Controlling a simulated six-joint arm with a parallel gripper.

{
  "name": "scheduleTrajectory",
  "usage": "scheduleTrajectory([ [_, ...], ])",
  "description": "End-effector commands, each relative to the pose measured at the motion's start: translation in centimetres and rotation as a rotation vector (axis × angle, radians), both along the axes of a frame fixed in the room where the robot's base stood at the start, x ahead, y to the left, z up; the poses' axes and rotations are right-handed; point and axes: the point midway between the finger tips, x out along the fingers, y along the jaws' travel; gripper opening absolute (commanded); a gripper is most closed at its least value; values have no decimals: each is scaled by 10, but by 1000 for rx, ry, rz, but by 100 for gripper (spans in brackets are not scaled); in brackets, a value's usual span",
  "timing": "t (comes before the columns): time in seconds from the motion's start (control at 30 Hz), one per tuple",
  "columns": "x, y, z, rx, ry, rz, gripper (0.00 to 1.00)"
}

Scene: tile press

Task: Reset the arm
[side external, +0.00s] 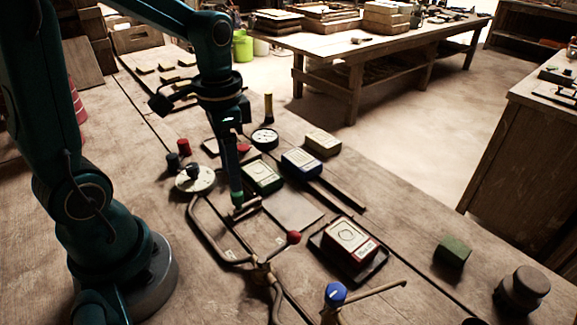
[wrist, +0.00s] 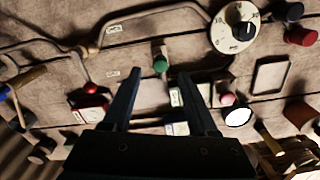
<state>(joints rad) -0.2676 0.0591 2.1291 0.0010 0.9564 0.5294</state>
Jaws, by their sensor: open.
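My gripper (side external: 238,203) points down over the middle of the bench, beside the bent metal bars of the press. In the wrist view, my gripper (wrist: 160,73) has its two fingers spread apart, with nothing held. A green knob (wrist: 160,62) shows between and just beyond the fingertips; I cannot tell whether they touch it. In the side view, a lever with a red knob (side external: 293,237) and one with a blue knob (side external: 335,293) stand nearer the camera. A white dial (side external: 195,179) with a black knob sits left of my gripper.
A green box (side external: 262,177), a blue box (side external: 301,163) and a tan box (side external: 323,143) stand close behind my gripper. A red box (side external: 348,248) sits on a dark tray to the right. A round gauge (side external: 265,138) lies farther back. The bench's left front is fairly clear.

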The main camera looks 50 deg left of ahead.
Motion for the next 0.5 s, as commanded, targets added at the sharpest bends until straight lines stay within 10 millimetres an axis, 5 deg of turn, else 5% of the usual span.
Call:
scheduleTrajectory([
  [0.23, 3, -4, 7, 9, -33, -20, 59],
  [0.5, -10, -31, 50, 41, -255, -60, 59],
])
